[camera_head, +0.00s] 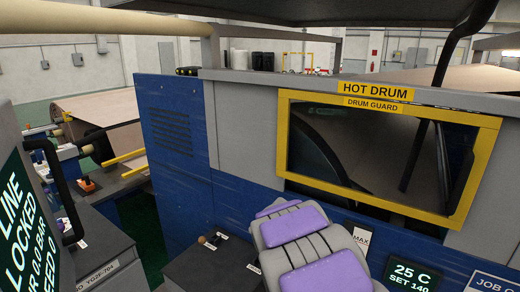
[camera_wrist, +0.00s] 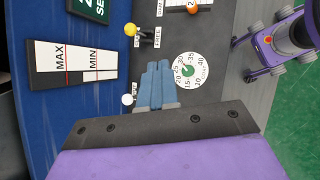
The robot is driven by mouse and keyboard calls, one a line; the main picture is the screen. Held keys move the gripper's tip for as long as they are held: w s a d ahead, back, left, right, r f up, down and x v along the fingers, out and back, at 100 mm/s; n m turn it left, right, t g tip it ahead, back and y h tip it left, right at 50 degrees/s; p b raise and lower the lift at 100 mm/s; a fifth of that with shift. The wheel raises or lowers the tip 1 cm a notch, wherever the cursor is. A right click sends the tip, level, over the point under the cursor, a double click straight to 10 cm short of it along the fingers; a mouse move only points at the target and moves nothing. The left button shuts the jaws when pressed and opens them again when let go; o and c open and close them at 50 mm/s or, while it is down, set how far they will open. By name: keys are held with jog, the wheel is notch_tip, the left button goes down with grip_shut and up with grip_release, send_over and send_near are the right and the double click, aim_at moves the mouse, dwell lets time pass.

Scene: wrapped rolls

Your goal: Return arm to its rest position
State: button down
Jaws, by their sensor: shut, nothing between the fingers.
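My gripper (camera_wrist: 158,68) shows in the wrist view as two blue-grey fingers pressed together, with nothing between them. They appear over a dark control panel (camera_wrist: 185,40), beside a round white dial (camera_wrist: 187,71). I cannot tell whether the fingertips touch the panel. In the head view my purple and grey arm (camera_head: 292,228) reaches up from the bottom edge, in front of the blue machine. My gripper is not visible there.
A yellow-framed drum guard (camera_head: 385,148) and a blue machine wall (camera_head: 172,160) stand ahead. A yellow knob (camera_wrist: 131,29), a white knob (camera_wrist: 127,100) and a MAX/MIN gauge (camera_wrist: 72,62) are near the fingers. A dark screen console (camera_head: 25,200) stands at left.

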jog(key=s+a+f+m+y+b, duration=0.1)
jog(key=s+m+y+b, duration=0.1)
jog(key=s, duration=0.9)
jog(key=s+a+f+m+g+y+b, duration=0.1)
jog(key=s+a+f+m+y+b, duration=0.1)
jog(key=s+m, duration=0.5)
jog(key=s+a+f+m+g+y+b, duration=0.1)
jog(key=s+a+f+m+y+b, duration=0.1)
jog(key=s, duration=1.3)
jog(key=m+y+b, duration=0.1)
jog(key=m+b, duration=0.1)
jog(key=b, duration=0.1)
jog(key=shift+f+b, duration=0.2)
jog(key=shift+b, duration=0.15)
